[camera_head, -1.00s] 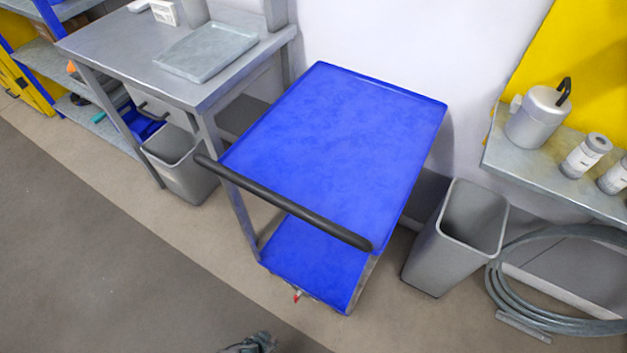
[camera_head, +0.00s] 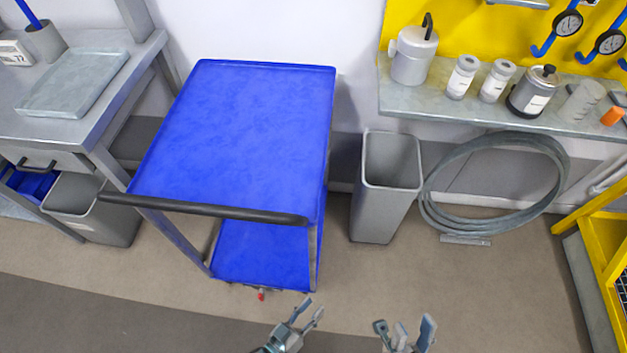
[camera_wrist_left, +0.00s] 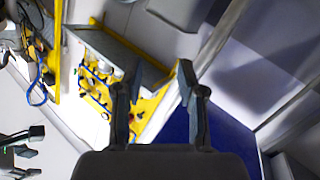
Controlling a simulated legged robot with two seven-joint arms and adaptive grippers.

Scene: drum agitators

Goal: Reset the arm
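My left gripper (camera_head: 307,312) is low in the head view, in front of the blue cart and apart from it. Its fingers are spread with nothing between them. In the left wrist view its two dark fingers (camera_wrist_left: 160,92) also stand apart and empty. My right gripper (camera_head: 404,330) is at the bottom edge of the head view, to the right of the left one. Its fingers are spread and I see nothing held between them. Part of each arm is cut off by the lower edge.
A blue cart (camera_head: 240,130) with a black handle (camera_head: 205,208) stands ahead. Grey bins (camera_head: 388,190) stand on either side. A metal table with a tray (camera_head: 72,82) is at left. A shelf (camera_head: 440,108) with canisters is at right, a coiled hose (camera_head: 432,200) below. The front floor is clear.

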